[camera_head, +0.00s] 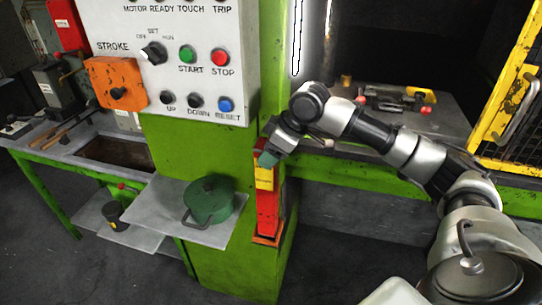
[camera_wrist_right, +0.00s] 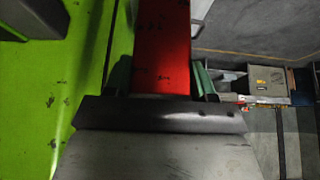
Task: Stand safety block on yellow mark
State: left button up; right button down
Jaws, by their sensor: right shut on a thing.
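The safety block (camera_head: 268,208) is a tall red bar with a yellow upper part. It stands upright against the green press column, its foot at a small orange holder (camera_head: 268,239). My right gripper (camera_head: 267,160) is shut on the block near its top. In the right wrist view the red block (camera_wrist_right: 162,45) runs between the green finger pads of my right gripper (camera_wrist_right: 162,85). A yellow patch (camera_head: 421,95) shows on the press bed at the right; I cannot tell for sure that it is the mark. My left gripper is out of view.
A control panel (camera_head: 180,50) is above left of the block. A green pot (camera_head: 209,200) sits on a grey shelf (camera_head: 165,212) just left of it. Dark tooling (camera_head: 385,103) with red knobs lies on the press bed. A yellow guard frame (camera_head: 500,110) borders the right side.

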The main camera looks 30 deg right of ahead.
jog(key=shift+f, duration=0.9)
jog(key=shift+c, duration=1.8)
grip_release()
jog(key=shift+s+f, duration=0.1)
jog(key=shift+f, duration=0.05)
jog(key=b+v, duration=0.1)
jog(key=v, duration=1.1)
jog(key=shift+d, duration=0.1)
